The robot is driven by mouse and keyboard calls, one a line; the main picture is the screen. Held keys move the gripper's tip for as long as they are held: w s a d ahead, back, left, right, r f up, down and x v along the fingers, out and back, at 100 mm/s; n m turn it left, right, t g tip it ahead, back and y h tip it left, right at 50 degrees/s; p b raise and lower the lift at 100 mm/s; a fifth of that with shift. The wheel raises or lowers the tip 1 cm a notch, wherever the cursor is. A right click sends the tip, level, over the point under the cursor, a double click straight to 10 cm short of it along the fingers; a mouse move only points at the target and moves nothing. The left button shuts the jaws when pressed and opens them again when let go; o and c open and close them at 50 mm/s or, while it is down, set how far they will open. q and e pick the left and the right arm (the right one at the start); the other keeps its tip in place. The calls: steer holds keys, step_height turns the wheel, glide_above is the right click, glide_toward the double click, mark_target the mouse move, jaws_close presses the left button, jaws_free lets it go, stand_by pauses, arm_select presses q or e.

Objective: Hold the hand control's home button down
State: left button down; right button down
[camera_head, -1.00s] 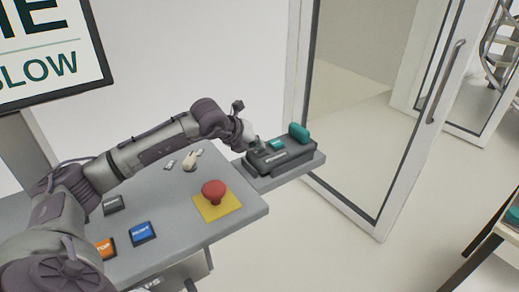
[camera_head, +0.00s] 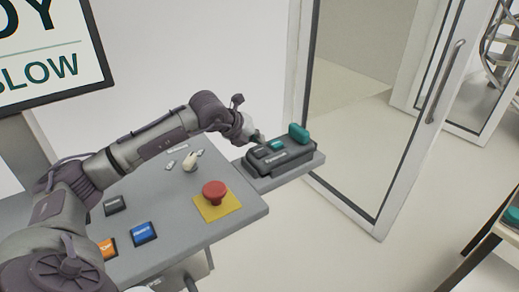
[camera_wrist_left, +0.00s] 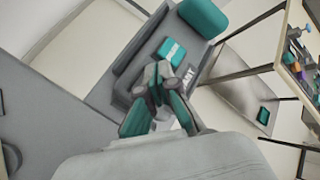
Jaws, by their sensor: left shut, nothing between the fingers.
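The hand control (camera_head: 284,164) is a dark grey box on a small grey shelf at the right of the console. Its top has a dark button (camera_head: 261,152), a teal button (camera_head: 278,145) and a teal rounded block (camera_head: 299,133). The lettering is too small to read, so I cannot tell which button is home. My left gripper (camera_head: 259,137) is shut and empty, just above and behind the dark button, seemingly apart from it. In the left wrist view its fingertips (camera_wrist_left: 158,75) overlap the box below the teal button (camera_wrist_left: 171,52); the dark button is hidden there. My right gripper is out of view.
A red mushroom button (camera_head: 214,193) on a yellow plate, a blue button (camera_head: 143,231), an orange button and a cream knob (camera_head: 191,161) sit on the console. A screen (camera_head: 45,60) stands at upper left. A glass door (camera_head: 375,120) stands behind the shelf.

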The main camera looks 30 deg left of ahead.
mark_target(258, 150)
arm_select(q)
step_height(258, 150, up, 5)
steer(key=shift+f+p, duration=0.1)
steer(key=shift+p, duration=0.95)
